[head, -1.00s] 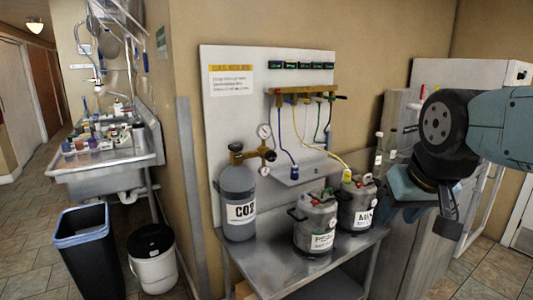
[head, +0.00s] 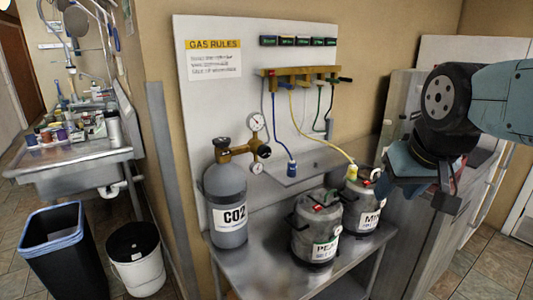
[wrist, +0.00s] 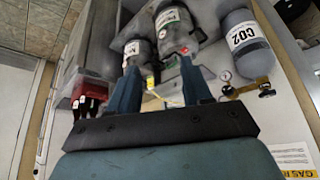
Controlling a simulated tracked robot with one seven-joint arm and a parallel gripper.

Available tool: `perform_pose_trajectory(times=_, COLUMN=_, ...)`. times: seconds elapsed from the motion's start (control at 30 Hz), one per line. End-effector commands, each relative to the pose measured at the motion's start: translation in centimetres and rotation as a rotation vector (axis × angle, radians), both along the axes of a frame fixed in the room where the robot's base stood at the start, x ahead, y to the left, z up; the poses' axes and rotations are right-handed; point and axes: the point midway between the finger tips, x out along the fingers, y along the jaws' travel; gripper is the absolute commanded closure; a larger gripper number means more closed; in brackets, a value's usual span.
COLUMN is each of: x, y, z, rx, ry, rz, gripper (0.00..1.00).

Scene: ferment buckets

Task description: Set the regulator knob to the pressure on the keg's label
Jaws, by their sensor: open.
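The brass regulator (head: 243,150) with two round gauges sits on top of the grey CO2 cylinder (head: 226,188), left on the steel table; it also shows in the wrist view (wrist: 252,88). Two grey kegs stand right of the cylinder: a front keg (head: 316,222) and a rear keg (head: 362,205). Both have white labels, too small to read fully. A yellow hose meets the rear keg. My gripper (head: 446,180) is at the right, away from the regulator, open and empty. Its two fingers (wrist: 160,88) show in the wrist view.
A white board carries a gas rules sign (head: 213,59) and a brass manifold (head: 299,78) with hanging hoses. A black bin (head: 55,250) and a white bucket (head: 138,270) stand on the floor left of the steel table (head: 262,268). A sink (head: 70,172) is further left.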

Motion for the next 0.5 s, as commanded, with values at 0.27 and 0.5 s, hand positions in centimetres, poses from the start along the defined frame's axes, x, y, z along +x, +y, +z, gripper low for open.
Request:
perform_pose_trajectory(times=0.27, x=5.5, y=0.3, z=-0.6, rx=-0.066, ry=-0.083, rz=0.007, gripper=0.24)
perform_pose_trajectory(times=0.5, x=14.4, y=1.1, z=-2.2, rx=-0.143, ry=-0.244, rz=0.078, gripper=0.24)
